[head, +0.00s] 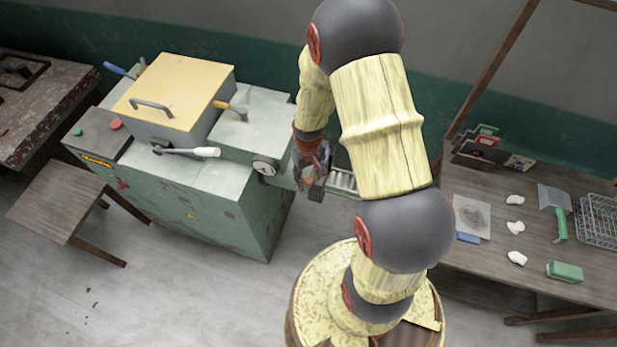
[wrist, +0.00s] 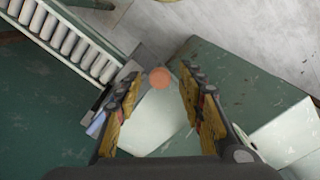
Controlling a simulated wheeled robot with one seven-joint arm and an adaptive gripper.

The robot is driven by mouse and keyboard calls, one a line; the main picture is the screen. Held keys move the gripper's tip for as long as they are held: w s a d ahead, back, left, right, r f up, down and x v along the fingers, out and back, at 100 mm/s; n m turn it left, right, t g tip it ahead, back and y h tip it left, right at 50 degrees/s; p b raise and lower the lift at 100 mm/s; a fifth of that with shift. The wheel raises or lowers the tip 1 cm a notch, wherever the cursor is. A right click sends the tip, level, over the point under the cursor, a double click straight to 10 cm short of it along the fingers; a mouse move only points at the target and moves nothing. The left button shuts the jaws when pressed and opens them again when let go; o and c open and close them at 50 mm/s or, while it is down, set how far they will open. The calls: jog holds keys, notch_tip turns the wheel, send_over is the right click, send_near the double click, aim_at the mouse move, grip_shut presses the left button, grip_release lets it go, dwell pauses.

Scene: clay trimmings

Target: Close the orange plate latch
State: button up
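A round orange knob (wrist: 160,77), apparently part of the orange plate latch, shows in the wrist view at the end of a pale grey metal plate (wrist: 152,122). My gripper (wrist: 160,74) is open, with one finger on each side of the knob in that view. I cannot tell whether either finger touches it. In the head view my gripper (head: 314,180) is at the right end of the green machine (head: 240,215), beside the roller conveyor. My gripper and arm largely hide the latch there.
The roller conveyor (wrist: 68,38) lies beside the gripper. The machine top carries a yellow lid (head: 185,85) and a white-handled lever (head: 200,152). A wooden bench (head: 490,185) with tools stands right. A low wooden table (head: 55,203) stands left. Floor in front is clear.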

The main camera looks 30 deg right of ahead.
jog(key=shift+c, duration=0.6)
grip_shut()
